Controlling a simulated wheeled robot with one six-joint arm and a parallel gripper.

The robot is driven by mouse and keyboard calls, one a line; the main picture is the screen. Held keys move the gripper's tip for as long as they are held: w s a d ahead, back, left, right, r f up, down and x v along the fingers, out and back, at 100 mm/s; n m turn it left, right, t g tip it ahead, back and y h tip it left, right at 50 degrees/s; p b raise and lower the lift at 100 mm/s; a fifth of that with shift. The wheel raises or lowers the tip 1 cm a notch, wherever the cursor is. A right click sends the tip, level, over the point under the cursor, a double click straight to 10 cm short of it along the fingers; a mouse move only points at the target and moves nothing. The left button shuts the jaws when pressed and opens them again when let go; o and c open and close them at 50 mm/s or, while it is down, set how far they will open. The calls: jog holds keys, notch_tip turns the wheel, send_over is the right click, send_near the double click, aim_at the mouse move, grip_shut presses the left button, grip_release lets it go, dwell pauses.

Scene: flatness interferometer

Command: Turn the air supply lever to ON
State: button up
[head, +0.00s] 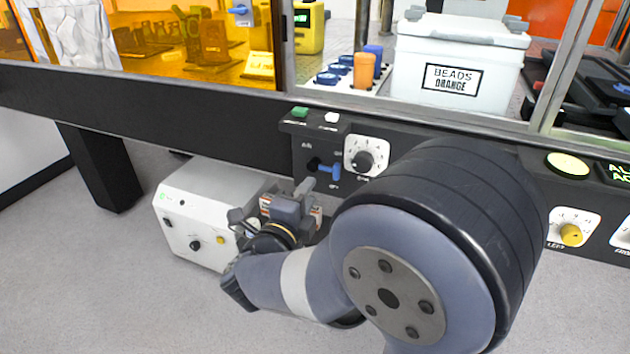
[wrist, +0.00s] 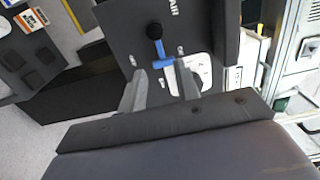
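The air supply lever (head: 326,168) is blue with a black round hub, on the dark front panel below the bench window. In the head view it points right from its hub. The wrist view shows the lever (wrist: 159,50) with a crosspiece at its end. Small white labels sit around it, too small to read surely. My gripper (head: 300,196) is just below and left of the lever in the head view. In the wrist view my gripper (wrist: 160,84) has its two fingers apart, with the lever's end beyond and between them. I see no clear contact.
A white dial (head: 366,156) with a black knob is close right of the lever. Green (head: 299,112) and white (head: 332,117) buttons are on the ledge above. A white box unit (head: 205,215) stands behind my gripper, below the bench. My arm covers the panel's middle.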

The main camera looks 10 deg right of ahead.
aim_at(325, 170)
jog(key=shift+v, duration=1.1)
jog(key=b+x, duration=0.1)
jog(key=x, duration=1)
